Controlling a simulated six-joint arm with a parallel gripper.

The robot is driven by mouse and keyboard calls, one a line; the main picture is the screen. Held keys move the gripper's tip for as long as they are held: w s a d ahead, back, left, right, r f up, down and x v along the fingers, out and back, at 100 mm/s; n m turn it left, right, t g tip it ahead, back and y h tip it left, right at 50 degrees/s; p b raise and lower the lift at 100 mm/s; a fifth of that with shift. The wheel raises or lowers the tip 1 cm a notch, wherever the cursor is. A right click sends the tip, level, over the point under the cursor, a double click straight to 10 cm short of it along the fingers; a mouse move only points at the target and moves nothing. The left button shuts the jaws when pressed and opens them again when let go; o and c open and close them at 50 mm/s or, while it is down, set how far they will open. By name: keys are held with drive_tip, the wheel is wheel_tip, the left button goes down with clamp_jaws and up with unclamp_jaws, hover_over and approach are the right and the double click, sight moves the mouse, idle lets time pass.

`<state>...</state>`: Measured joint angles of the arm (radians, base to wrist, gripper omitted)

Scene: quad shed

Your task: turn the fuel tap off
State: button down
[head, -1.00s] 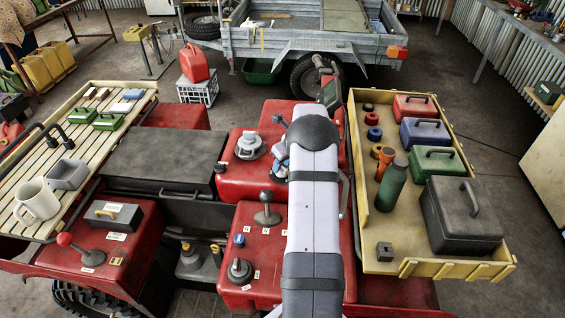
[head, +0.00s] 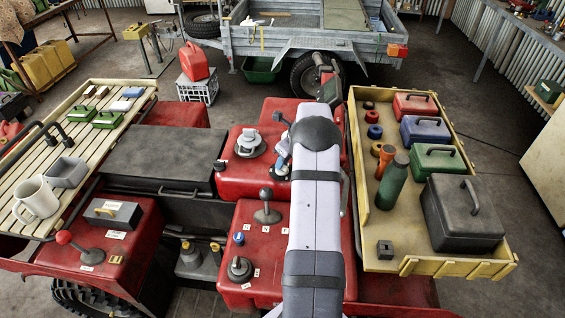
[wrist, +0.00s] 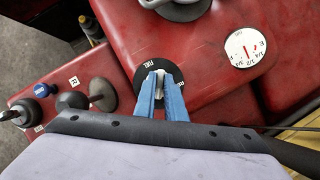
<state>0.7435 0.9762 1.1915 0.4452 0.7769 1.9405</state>
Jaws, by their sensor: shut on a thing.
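The fuel tap is a round black plate (wrist: 145,76) marked FUEL, on the red bodywork in the wrist view. A pale lever (wrist: 160,72) stands at its middle. My gripper (wrist: 162,79) has its two blue fingers over the plate, shut on the lever, which shows between the fingertips. More lettering on the plate beside the fingers is too small to read.
A fuel gauge dial (wrist: 245,47) sits right of the tap. A filler cap (head: 250,143), a black-knobbed lever (head: 267,207) and a rotary knob (head: 239,268) stand up from the red bodywork. A yellow tray (head: 396,266) of cases lies to the right, a slatted rack (head: 85,145) to the left.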

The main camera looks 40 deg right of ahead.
drive_tip(key=n+y, duration=0.1)
drive_tip(key=n, duration=0.2)
drive_tip(key=shift+d+n+g+y, duration=0.1)
drive_tip(key=shift+n+g+y, duration=0.5)
drive_tip(key=shift+n, duration=1.3)
drive_tip(key=c, duration=1.8)
unclamp_jaws()
drive_tip(key=shift+r+b, duration=0.15)
drive_tip(key=shift+b, duration=0.2)
drive_tip(key=shift+s+d+r+b, duration=0.15)
drive_tip(key=shift+d+r+b, duration=0.1)
drive_tip(key=shift+r+b, duration=0.25)
drive_tip(key=shift+b+v, duration=0.45)
drive_tip(key=shift+v, duration=2.55)
